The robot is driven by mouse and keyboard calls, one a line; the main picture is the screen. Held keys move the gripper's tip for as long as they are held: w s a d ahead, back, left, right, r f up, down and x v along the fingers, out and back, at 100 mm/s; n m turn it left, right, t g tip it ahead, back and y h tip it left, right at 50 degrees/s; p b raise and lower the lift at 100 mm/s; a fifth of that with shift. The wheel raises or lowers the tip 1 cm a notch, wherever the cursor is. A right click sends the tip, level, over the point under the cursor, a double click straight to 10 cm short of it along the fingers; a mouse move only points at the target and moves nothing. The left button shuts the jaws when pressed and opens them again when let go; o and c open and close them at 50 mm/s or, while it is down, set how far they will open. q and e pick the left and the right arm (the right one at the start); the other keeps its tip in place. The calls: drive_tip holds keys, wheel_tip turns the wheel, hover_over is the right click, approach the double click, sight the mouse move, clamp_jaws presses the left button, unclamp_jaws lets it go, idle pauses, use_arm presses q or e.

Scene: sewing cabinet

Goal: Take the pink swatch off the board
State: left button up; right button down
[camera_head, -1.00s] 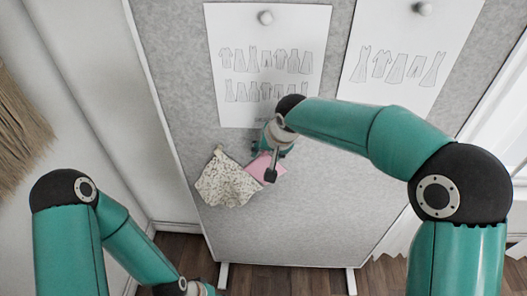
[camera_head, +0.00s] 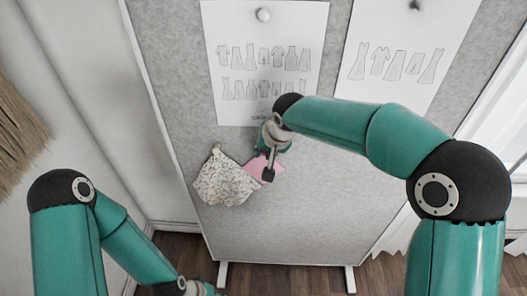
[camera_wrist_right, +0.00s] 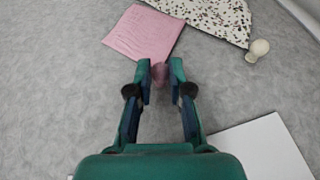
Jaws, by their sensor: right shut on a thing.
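The pink swatch (camera_head: 255,166) hangs on the grey board, beside a speckled cream swatch (camera_head: 226,183). In the right wrist view the pink swatch (camera_wrist_right: 143,34) lies just beyond my fingertips. My right gripper (camera_wrist_right: 158,76) is shut on a small pink rounded knob (camera_wrist_right: 177,70), which looks like a pin head. I cannot tell whether the knob still touches the swatch or the board.
The grey board (camera_head: 290,225) stands on white feet. Two white pattern sheets (camera_head: 262,105) (camera_head: 400,65) hang above, with round pins. A pale pin (camera_wrist_right: 259,48) is by the speckled swatch. The board below the swatches is clear. A straw-coloured broom-like thing (camera_head: 18,125) is at left.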

drive_tip(key=shift+s+a+b, duration=0.1)
drive_tip(key=shift+s+b, duration=1.1)
drive_tip(key=shift+s, duration=0.1)
drive_tip(key=s+b, duration=0.6)
drive_tip(key=s, duration=0.4)
drive_tip(key=shift+a+b, duration=0.4)
